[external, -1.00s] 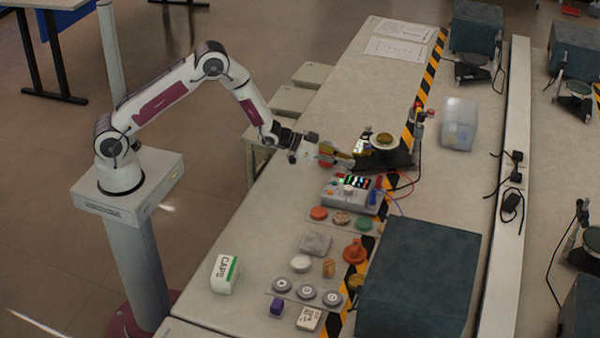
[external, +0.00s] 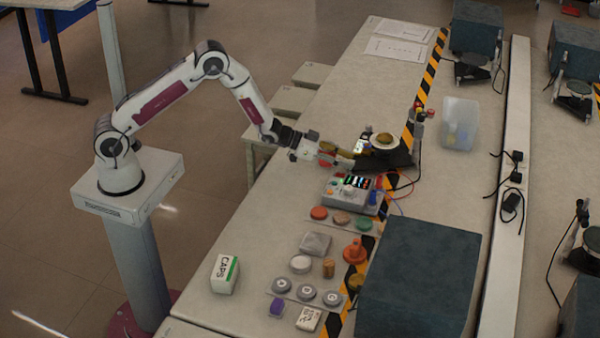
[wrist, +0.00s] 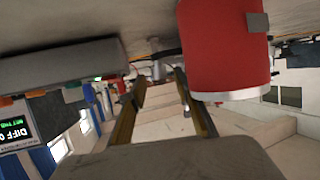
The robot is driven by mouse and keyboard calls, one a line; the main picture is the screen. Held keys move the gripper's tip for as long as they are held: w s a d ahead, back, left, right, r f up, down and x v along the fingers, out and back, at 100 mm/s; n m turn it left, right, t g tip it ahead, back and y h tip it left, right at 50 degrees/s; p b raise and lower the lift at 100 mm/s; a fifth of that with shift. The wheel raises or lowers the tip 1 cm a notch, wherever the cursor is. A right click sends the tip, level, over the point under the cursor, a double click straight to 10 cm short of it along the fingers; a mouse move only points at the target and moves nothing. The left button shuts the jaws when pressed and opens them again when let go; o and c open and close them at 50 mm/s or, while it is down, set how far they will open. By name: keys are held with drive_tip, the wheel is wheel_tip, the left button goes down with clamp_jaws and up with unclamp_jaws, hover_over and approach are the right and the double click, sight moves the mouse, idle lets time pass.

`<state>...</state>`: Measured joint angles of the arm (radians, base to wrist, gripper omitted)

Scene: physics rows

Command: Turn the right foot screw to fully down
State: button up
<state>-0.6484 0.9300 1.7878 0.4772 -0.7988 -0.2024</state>
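The apparatus with a black base (external: 398,158) and a round disc on top (external: 384,141) stands at the striped tape in the external view. My gripper (external: 345,156) is low at its left side. In the wrist view my two yellowish fingers (wrist: 160,87) are apart, so the gripper is open. A small grey metal post (wrist: 156,66) shows in the gap, beyond the fingertips; I cannot tell whether it is the right foot screw or whether the fingers touch it. The foot screws are too small or hidden in the external view.
A red cylinder (wrist: 225,45) with a pale rim is close beside the fingers. The control box (external: 350,192) with cables stands nearer the camera. A clear bin (external: 459,122) is to the right of the apparatus. Knobs, small parts and a large dark box (external: 418,285) fill the near bench.

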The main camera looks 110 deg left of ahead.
drive_tip(key=shift+s+f, duration=0.25)
drive_tip(key=shift+f, duration=0.05)
drive_tip(key=shift+v, duration=1.35)
drive_tip(key=shift+r+v, duration=0.15)
drive_tip(key=shift+v, duration=1.1)
drive_tip(key=shift+r+v, duration=0.2)
drive_tip(key=shift+v, duration=1.05)
drive_tip(key=shift+w, duration=0.1)
drive_tip(key=shift+d, duration=0.1)
